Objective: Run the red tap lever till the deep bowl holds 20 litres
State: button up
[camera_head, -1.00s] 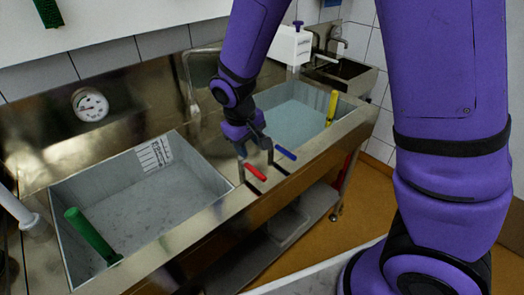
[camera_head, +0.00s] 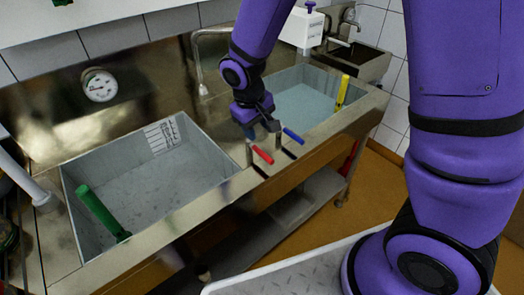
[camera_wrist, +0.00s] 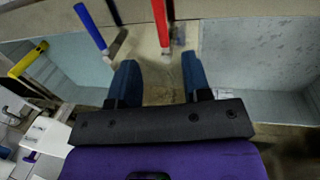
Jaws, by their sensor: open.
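The red tap lever (camera_head: 262,155) stands on the counter strip between the two basins. The blue lever (camera_head: 292,136) is just to its right. My gripper (camera_head: 260,129) is open and empty, just behind and above the levers. In the wrist view the red lever (camera_wrist: 161,22) lies beyond my fingertips (camera_wrist: 158,72), in line with the gap. The blue lever (camera_wrist: 90,25) is left of the gap there. The left basin (camera_head: 82,238) has a marked scale (camera_head: 162,136) on its back wall; its speckled grey inside makes any water level hard to tell.
The curved spout (camera_head: 200,60) rises behind the basins. The right basin (camera_head: 338,118) looks pale blue inside, with a yellow handle (camera_head: 342,92). A green handle (camera_head: 103,213) leans in the left basin. A round dial (camera_head: 99,85) is on the back panel.

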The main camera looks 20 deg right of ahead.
aim_at(264, 154)
jog(key=shift+r, duration=0.1)
dwell(0.3)
jog(key=f, duration=0.3)
jog(key=d+f, duration=0.1)
jog(key=f, duration=0.3)
jog(key=d+f, duration=0.1)
jog(key=f, duration=0.2)
jog(key=shift+w+f, duration=0.3)
jog(key=shift+w, duration=0.1)
jog(key=shift+a, duration=0.1)
grip_shut()
